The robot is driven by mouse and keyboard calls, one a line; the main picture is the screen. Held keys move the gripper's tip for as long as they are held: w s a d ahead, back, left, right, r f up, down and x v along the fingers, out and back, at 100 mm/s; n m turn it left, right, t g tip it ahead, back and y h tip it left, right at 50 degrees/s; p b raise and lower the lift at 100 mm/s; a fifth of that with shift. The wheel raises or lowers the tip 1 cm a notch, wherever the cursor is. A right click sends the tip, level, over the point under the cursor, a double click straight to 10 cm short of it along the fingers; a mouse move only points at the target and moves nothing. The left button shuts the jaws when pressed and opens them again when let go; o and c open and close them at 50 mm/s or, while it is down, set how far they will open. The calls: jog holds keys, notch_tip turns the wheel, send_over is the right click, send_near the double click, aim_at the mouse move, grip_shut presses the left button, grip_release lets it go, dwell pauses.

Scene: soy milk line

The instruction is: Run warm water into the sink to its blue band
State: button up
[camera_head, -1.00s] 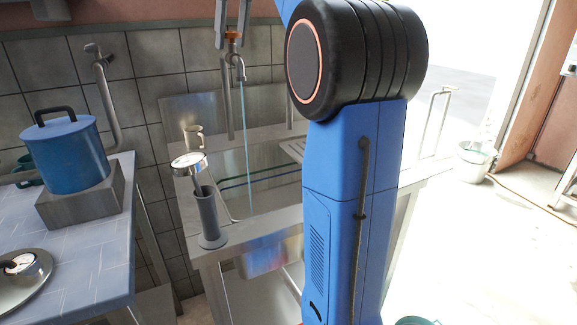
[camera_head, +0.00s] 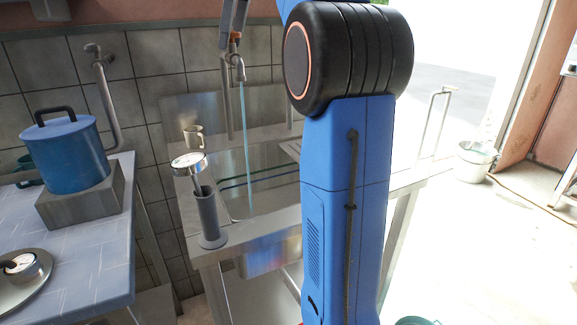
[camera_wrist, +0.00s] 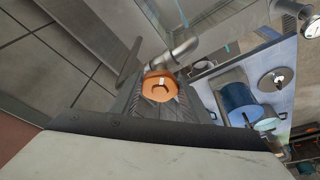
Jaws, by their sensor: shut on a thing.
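The sink (camera_head: 206,255) is a steel basin with dark bands on its inner wall, partly hidden by my arm. The tap (camera_head: 238,66) on the back wall pours a blue-tinted stream (camera_head: 246,140) into it. The water's level against the bands is hard to tell. My gripper (camera_head: 235,32) is shut on the tap's orange knob above the spout. In the wrist view the orange knob (camera_wrist: 160,86) sits between the dark fingers, with the steel spout beside it.
A dial thermometer (camera_head: 188,161) stands in a grey holder (camera_head: 208,216) on the sink's front left corner. A mug (camera_head: 194,136) is on the back ledge. A blue pot (camera_head: 68,155) stands on a block on the left table (camera_head: 95,235).

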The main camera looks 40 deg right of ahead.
jog(key=n+g+y, duration=0.1)
jog(key=n, duration=0.3)
jog(key=shift+n, duration=0.3)
dwell(7.3)
